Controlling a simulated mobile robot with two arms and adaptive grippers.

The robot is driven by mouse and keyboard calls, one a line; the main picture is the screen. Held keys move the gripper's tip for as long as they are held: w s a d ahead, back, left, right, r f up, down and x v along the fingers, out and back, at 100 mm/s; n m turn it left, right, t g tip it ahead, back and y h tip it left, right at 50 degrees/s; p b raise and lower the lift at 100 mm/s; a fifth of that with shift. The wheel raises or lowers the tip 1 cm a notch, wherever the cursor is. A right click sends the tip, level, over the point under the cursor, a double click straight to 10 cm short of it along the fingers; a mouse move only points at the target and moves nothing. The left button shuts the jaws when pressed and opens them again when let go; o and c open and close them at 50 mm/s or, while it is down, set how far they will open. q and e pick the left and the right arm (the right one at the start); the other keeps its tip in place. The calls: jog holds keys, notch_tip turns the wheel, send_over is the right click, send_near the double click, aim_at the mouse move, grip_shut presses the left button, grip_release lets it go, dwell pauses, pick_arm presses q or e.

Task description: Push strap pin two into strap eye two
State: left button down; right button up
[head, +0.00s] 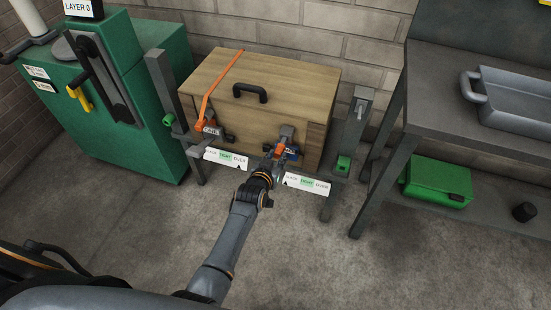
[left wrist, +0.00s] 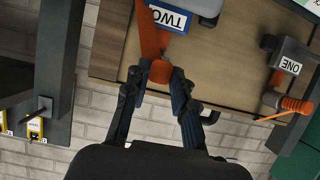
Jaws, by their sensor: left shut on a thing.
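My left gripper (head: 278,155) is at the right part of the wooden crate's front, its arm rising from below. In the left wrist view its fingers (left wrist: 163,76) are closed on an orange piece (left wrist: 160,72), which appears to be strap pin two. The orange extends up beside a grey block (left wrist: 196,6) with a label TWO (left wrist: 172,17), apparently strap eye two. Fingers and label cover the joint, so I cannot tell how deep the pin sits. The block marked ONE (left wrist: 289,62) has its own orange pin (left wrist: 296,105). My right gripper is not in view.
The wooden crate (head: 270,95) has a black handle and an orange strap (head: 220,80) over its left part. SLACK/TIGHT/OVER gauges (head: 226,157) (head: 307,184) sit in front. A green machine (head: 70,110) stands left, a grey bench (head: 470,110) right. The floor in front is clear.

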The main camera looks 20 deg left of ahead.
aim_at(278, 151)
pick_arm(q)
jog(key=shift+w, duration=0.7)
dwell(0.7)
jog(key=shift+w+b, duration=0.35)
jog(key=shift+b, duration=0.05)
jog(key=shift+w, duration=0.7)
dwell(0.8)
jog(key=shift+r, duration=0.1)
dwell(0.4)
dwell(0.4)
jog(key=c, duration=0.5)
grip_release()
